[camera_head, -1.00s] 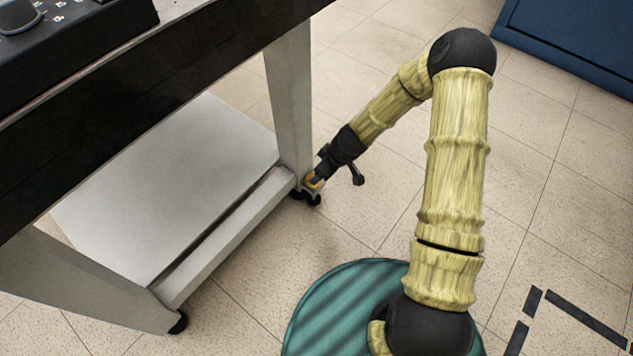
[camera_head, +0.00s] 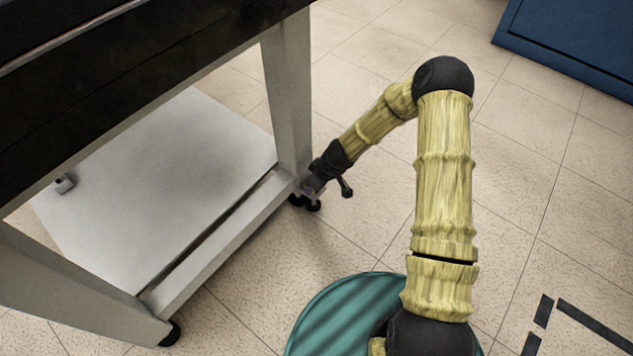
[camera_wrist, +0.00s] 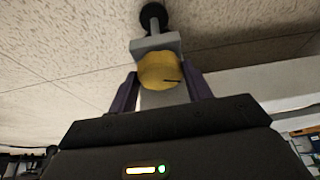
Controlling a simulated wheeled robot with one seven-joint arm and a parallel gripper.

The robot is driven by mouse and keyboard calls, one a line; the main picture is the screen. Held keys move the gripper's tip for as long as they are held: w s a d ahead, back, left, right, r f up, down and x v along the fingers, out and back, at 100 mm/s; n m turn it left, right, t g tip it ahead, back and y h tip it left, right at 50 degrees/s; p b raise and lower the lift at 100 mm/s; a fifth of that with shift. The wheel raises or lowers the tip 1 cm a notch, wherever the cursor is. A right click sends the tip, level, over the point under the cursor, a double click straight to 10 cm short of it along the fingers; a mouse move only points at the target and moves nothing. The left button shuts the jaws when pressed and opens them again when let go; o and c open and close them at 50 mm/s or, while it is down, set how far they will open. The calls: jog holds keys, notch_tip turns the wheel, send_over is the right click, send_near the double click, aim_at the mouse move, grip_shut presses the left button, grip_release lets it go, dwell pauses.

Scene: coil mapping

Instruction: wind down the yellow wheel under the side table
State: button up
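The side table (camera_head: 288,95) has grey legs and a pale lower shelf (camera_head: 190,170). The yellow wheel (camera_wrist: 160,72) is a rounded knob in the wrist view, with a dark mark on its lower right. It sits below a grey block on a leg foot; a dark round foot (camera_wrist: 152,17) shows beyond. My gripper (camera_head: 309,187) is low at the near right leg. In the wrist view my gripper (camera_wrist: 161,76) has one purple finger on each side of the wheel, apparently touching it. The wheel is hidden in the head view.
A dark foot (camera_head: 169,333) stands under the table's front leg. A small grey bracket (camera_head: 65,184) is at the shelf's left edge. A blue cabinet (camera_head: 570,45) is at the upper right. Tiled floor (camera_head: 530,200) is open to the right.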

jog(key=c, duration=0.4)
jog(key=shift+o, duration=0.2)
jog(key=shift+m+h, duration=0.3)
jog(key=shift+m, duration=0.3)
jog(key=shift+s+a+r+m+t, duration=0.1)
jog(key=shift+m+t, duration=0.2)
jog(key=shift+m, duration=0.5)
jog(key=shift+m+h+p, duration=0.6)
jog(key=shift+m+p, duration=0.5)
jog(key=shift+p, duration=0.05)
jog(key=shift+m+t+p, duration=0.3)
jog(key=shift+m+p, duration=0.15)
jog(key=shift+m, duration=0.15)
